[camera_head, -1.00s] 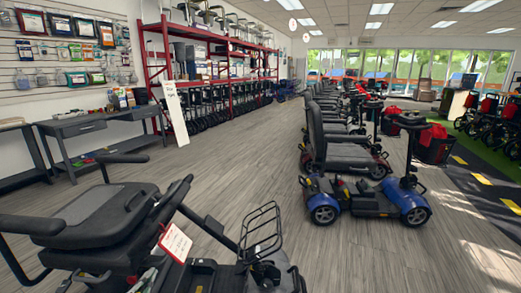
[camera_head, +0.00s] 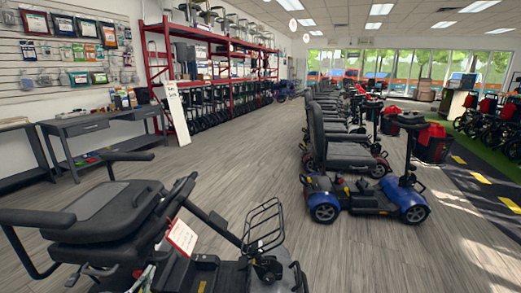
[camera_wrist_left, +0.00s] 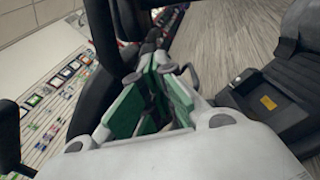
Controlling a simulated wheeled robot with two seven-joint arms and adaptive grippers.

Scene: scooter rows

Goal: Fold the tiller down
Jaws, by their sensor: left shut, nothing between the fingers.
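A dark mobility scooter stands close in front at the lower left of the head view. Its padded black seat (camera_head: 105,212) has two armrests. Its tiller (camera_head: 205,217) slants from the front end back toward the seat, with a white tag (camera_head: 182,236) near it. A wire basket (camera_head: 264,223) stands at the front end. My left gripper (camera_wrist_left: 160,68) shows in the wrist view, with green pads together and nothing between them. Dark scooter parts lie just beyond its tips; I cannot tell if they touch. In the head view it is hard to make out. My right gripper is not in view.
A blue scooter (camera_head: 365,199) heads a row of scooters at the right. A grey workbench (camera_head: 95,125) and red shelving (camera_head: 160,55) line the left wall. A white sign (camera_head: 176,113) stands by the shelving. The wood-look floor between is clear.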

